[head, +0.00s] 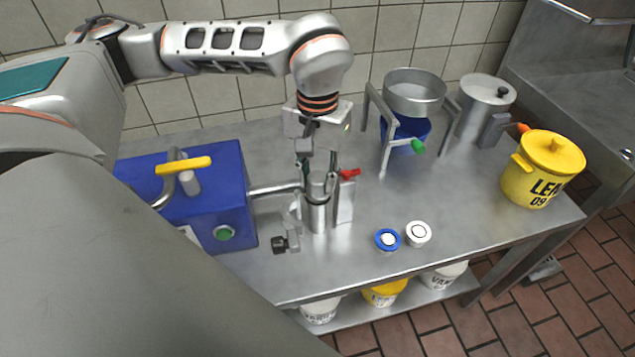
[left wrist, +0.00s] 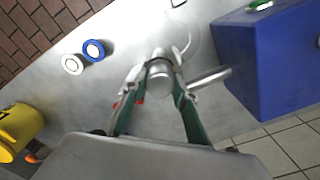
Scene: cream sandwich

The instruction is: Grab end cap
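My left gripper (head: 318,172) points down over an upright metal cylinder (head: 317,212) beside the blue machine. In the left wrist view its green-sided fingers (left wrist: 160,78) lean inward, one on each side of the cylinder's round top (left wrist: 160,66). I cannot tell whether they touch it. A blue-rimmed round cap (head: 387,240) and a white round cap (head: 418,234) lie side by side on the steel table. Both also show in the left wrist view, blue (left wrist: 94,50) and white (left wrist: 72,64). Which part is the end cap is not clear. My right gripper is not in view.
The blue machine (head: 240,205) stands left, its pipe reaching the cylinder. A metal hopper stand (head: 414,92), a metal canister (head: 486,95) and a yellow pot (head: 540,175) stand to the right. The steel table (head: 450,190) is clear around the caps. Tubs sit on the lower shelf.

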